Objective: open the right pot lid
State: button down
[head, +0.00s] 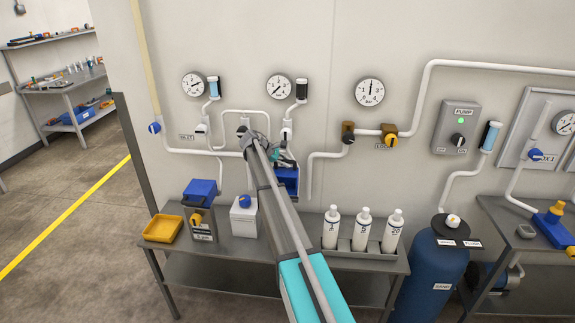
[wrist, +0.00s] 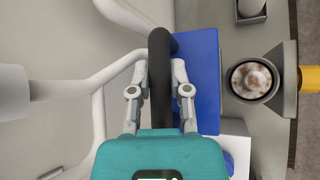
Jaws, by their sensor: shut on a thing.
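My gripper (wrist: 160,85) is shut on a dark, thick bar (wrist: 160,55) that runs between its fingers in the wrist view. A flat blue panel (wrist: 207,75) lies just behind and beside the bar. I cannot tell whether bar and panel are joined. In the head view my gripper (head: 281,160) is above the bench by a blue box-like thing (head: 287,180), partly hidden by my arm. A grey pot (head: 203,227) with a raised-looking blue top (head: 200,191) stands further left. I cannot make out which part is the right pot lid.
White pipes (wrist: 110,75) run close to my gripper. A white container (head: 243,218) with a blue knob and a yellow tray (head: 162,230) stand on the bench (head: 218,250). Several white bottles (head: 361,230) stand right of my arm. Gauges (head: 279,87) hang on the wall.

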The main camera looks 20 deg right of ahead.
jog(key=shift+w+d+f, duration=0.15)
jog(key=shift+w+d, duration=0.1)
jog(key=shift+w, duration=0.35)
jog(key=shift+w+d+f, duration=0.15)
jog(key=shift+w+d, duration=0.05)
jog(key=shift+w, duration=0.35)
jog(key=c, duration=0.6)
grip_release()
jog(key=shift+o, duration=0.2)
jog(key=shift+r, duration=0.1)
